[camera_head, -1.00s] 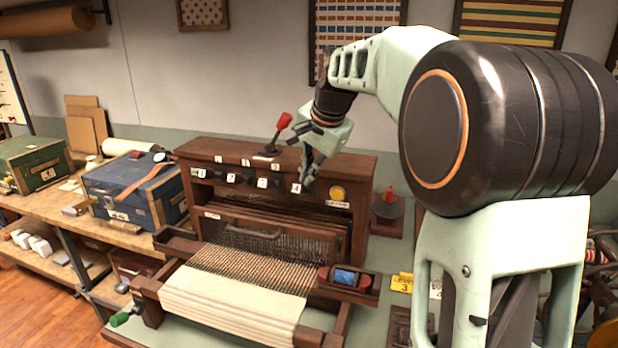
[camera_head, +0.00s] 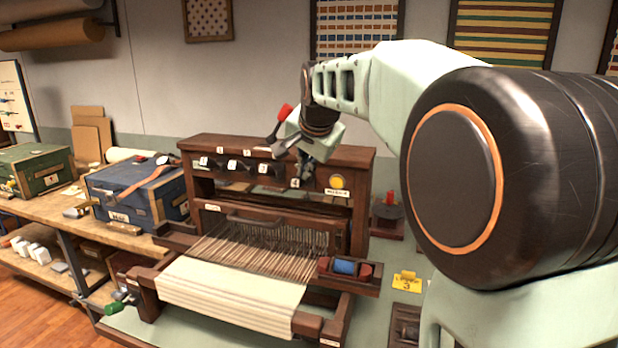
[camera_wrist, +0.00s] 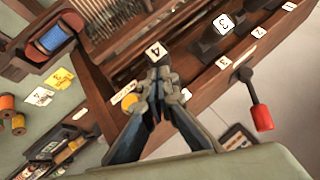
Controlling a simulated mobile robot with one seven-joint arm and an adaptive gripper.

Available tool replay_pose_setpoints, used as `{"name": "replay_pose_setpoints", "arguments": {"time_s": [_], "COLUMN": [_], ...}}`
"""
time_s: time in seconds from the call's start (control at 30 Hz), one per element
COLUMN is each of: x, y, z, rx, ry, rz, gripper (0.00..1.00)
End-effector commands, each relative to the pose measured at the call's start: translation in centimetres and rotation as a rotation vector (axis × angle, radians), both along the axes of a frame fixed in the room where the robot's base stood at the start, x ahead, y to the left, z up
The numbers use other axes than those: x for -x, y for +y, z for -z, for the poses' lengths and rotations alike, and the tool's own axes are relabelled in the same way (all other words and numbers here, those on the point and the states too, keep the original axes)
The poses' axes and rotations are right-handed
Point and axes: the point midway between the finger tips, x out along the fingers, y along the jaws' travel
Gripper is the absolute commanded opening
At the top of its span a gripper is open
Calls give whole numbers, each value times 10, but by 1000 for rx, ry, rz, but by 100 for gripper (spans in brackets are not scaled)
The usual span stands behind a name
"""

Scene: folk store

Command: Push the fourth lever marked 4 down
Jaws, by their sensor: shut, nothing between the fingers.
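The fourth lever, with a white tag marked 4 (camera_head: 295,183), is on the front crossbeam of the wooden loom (camera_head: 362,160). Its tag hangs lower than those of levers 1 (camera_head: 203,161), 2 (camera_head: 232,165) and 3 (camera_head: 263,169). My gripper (camera_head: 304,172) is shut and empty, right at lever 4, seemingly touching it from above. In the wrist view, the fingertips (camera_wrist: 157,82) meet just behind the 4 tag (camera_wrist: 156,51) and hide most of that lever's body. The lever 3 tag also shows there (camera_wrist: 223,24).
A red-handled lever (camera_head: 285,112) stands on the loom's top beam, close to my wrist. A yellow disc (camera_head: 337,182) sits right of lever 4. A blue spool (camera_head: 345,267) lies in the right-hand tray. A blue chest (camera_head: 135,190) stands to the left.

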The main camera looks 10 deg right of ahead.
Motion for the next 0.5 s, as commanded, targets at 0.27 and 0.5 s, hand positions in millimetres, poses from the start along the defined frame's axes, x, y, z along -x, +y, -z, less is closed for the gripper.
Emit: {"name": "replay_pose_setpoints", "arguments": {"time_s": [0.27, 0.5], "x": [5, 9], "y": [4, 6], "z": [22, 31], "rx": [69, 129], "ry": [-119, -222], "rz": [-1, -2], "gripper": [0, 0]}}
